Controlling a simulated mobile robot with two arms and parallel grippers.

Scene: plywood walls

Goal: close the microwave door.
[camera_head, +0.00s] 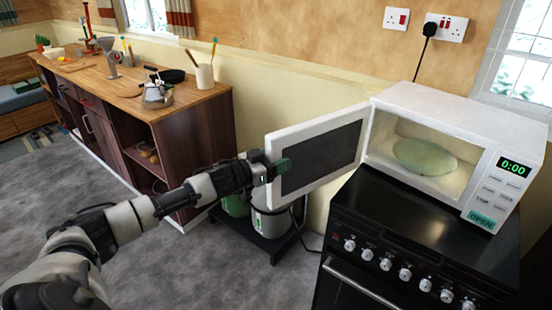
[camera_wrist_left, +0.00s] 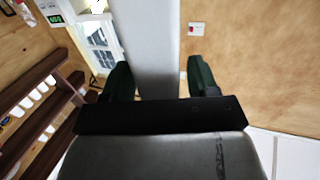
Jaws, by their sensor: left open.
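The white microwave (camera_head: 470,118) stands on the black stove, its lit inside showing a pale green plate (camera_head: 424,157). Its door (camera_head: 320,155), white with a dark panel, stands wide open, swung out to the left. My left gripper (camera_head: 279,169) is at the door's free outer edge, one green finger showing in front of the inner face. In the left wrist view the open fingers of my left gripper (camera_wrist_left: 160,76) lie on either side of the pale door edge (camera_wrist_left: 155,45); whether they touch it I cannot tell. My right gripper is not in view.
The black stove (camera_head: 425,235) with several knobs is under the microwave. A wooden counter (camera_head: 150,100) with utensils runs along the left. The grey floor (camera_head: 190,265) in front is clear.

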